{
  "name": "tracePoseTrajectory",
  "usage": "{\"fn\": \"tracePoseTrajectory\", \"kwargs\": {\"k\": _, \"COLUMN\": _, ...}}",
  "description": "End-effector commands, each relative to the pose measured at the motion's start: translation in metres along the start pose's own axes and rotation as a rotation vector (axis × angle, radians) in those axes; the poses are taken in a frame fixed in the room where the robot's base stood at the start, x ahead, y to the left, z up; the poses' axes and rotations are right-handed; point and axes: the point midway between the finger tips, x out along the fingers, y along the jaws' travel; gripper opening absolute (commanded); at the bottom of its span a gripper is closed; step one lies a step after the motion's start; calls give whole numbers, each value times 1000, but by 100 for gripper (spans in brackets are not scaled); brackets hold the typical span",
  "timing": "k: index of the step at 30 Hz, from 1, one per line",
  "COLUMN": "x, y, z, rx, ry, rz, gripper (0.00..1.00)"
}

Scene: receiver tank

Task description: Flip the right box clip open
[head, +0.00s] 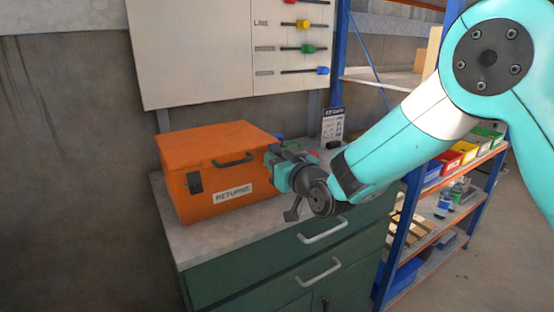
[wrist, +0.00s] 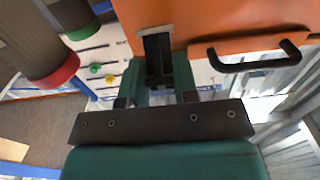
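The orange box (head: 205,205), labelled RETURNS, stands on the counter with its lid down. Its left clip (head: 194,182) is dark and lies against the front. The right clip is hidden behind my gripper in the head view. In the wrist view the black right clip (wrist: 158,48) lies on the orange front, between the teal fingers of my gripper (wrist: 160,78). My gripper is at the box's front right in the head view (head: 274,158). The fingers are apart, one on each side of the clip. Whether they press on it I cannot tell.
A dark handle (head: 233,160) sticks out between the clips; it is right of my gripper in the wrist view (wrist: 255,58). The grey counter (head: 225,235) tops green drawers (head: 250,283). A blue-framed shelf (head: 400,235) stands at right. A small sign (head: 332,124) stands behind my gripper.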

Motion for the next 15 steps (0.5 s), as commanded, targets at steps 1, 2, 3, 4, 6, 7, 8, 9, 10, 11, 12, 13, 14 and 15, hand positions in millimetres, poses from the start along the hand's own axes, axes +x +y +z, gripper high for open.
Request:
{"fn": "tracePoseTrajectory", "kwargs": {"k": 1, "x": 0, "y": 0, "z": 0, "rx": 1, "ry": 0, "rz": -1, "gripper": 4}}
{"fn": "tracePoseTrajectory", "kwargs": {"k": 2, "x": 0, "y": 0, "z": 0, "rx": 1, "ry": 0, "rz": -1, "gripper": 4}}
{"fn": "tracePoseTrajectory", "kwargs": {"k": 3, "x": 0, "y": 0, "z": 0, "rx": 1, "ry": 1, "rz": -1, "gripper": 4}}
{"fn": "tracePoseTrajectory", "kwargs": {"k": 4, "x": 0, "y": 0, "z": 1, "rx": 1, "ry": 2, "rz": -1, "gripper": 4}}
{"fn": "tracePoseTrajectory", "kwargs": {"k": 6, "x": 0, "y": 0, "z": 2, "rx": 1, "ry": 8, "rz": -1, "gripper": 4}}
{"fn": "tracePoseTrajectory", "kwargs": {"k": 7, "x": 0, "y": 0, "z": 3, "rx": 1, "ry": 13, "rz": -1, "gripper": 4}}
{"fn": "tracePoseTrajectory", "kwargs": {"k": 8, "x": 0, "y": 0, "z": 4, "rx": 1, "ry": 19, "rz": -1, "gripper": 4}}
{"fn": "tracePoseTrajectory", "kwargs": {"k": 9, "x": 0, "y": -1, "z": 6, "rx": 2, "ry": 29, "rz": -2, "gripper": 4}}
{"fn": "tracePoseTrajectory", "kwargs": {"k": 10, "x": 0, "y": -1, "z": 7, "rx": 2, "ry": 38, "rz": -2, "gripper": 4}}
{"fn": "tracePoseTrajectory", "kwargs": {"k": 11, "x": 0, "y": -1, "z": 8, "rx": 2, "ry": 47, "rz": -2, "gripper": 4}}
{"fn": "tracePoseTrajectory", "kwargs": {"k": 12, "x": -1, "y": -1, "z": 10, "rx": 2, "ry": 60, "rz": -2, "gripper": 4}}
{"fn": "tracePoseTrajectory", "kwargs": {"k": 13, "x": -1, "y": -1, "z": 10, "rx": 1, "ry": 72, "rz": -2, "gripper": 4}}
{"fn": "tracePoseTrajectory", "kwargs": {"k": 14, "x": -1, "y": -1, "z": 11, "rx": 1, "ry": 84, "rz": -2, "gripper": 4}}
{"fn": "tracePoseTrajectory", "kwargs": {"k": 15, "x": -2, "y": -1, "z": 11, "rx": 0, "ry": 98, "rz": -2, "gripper": 4}}
